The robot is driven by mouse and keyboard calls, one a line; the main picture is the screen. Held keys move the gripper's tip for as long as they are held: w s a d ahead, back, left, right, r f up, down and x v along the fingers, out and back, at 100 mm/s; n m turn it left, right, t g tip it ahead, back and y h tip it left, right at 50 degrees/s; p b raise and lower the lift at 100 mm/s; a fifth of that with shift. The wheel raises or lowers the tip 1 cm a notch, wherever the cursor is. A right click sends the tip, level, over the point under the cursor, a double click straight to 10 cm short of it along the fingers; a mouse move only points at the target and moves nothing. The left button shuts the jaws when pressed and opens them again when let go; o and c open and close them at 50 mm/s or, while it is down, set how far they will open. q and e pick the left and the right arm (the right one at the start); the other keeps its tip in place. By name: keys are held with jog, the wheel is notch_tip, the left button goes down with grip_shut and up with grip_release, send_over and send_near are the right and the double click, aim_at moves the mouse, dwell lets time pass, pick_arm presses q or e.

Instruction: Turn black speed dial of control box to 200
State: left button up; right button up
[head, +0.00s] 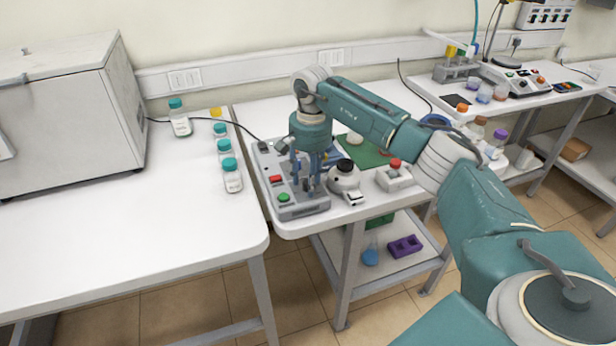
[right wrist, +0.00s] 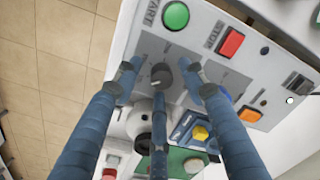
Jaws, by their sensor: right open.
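The control box (head: 305,211) lies on the middle table, with a grey panel that also shows in the right wrist view (right wrist: 205,30). Its black speed dial (right wrist: 161,75) has a light pointer mark; the scale around it is too small to read. My right gripper (head: 309,186) points down over the box, and its arm hides the dial in the head view. In the right wrist view my right gripper (right wrist: 158,82) is open, its three blue fingers spread around the dial, with gaps showing beside it. My left gripper is not in view.
The panel has a green START button (right wrist: 175,15), a red STOP button (right wrist: 231,42) and an orange button (right wrist: 249,114). A black-topped device (head: 344,178) stands close right of the gripper. Capped bottles (head: 232,178) stand on the left table.

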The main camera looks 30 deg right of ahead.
jog(key=shift+f, duration=0.1)
grip_shut()
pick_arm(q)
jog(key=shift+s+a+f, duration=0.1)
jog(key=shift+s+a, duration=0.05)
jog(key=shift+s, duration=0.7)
pick_arm(e)
jog(key=shift+m, duration=0.3)
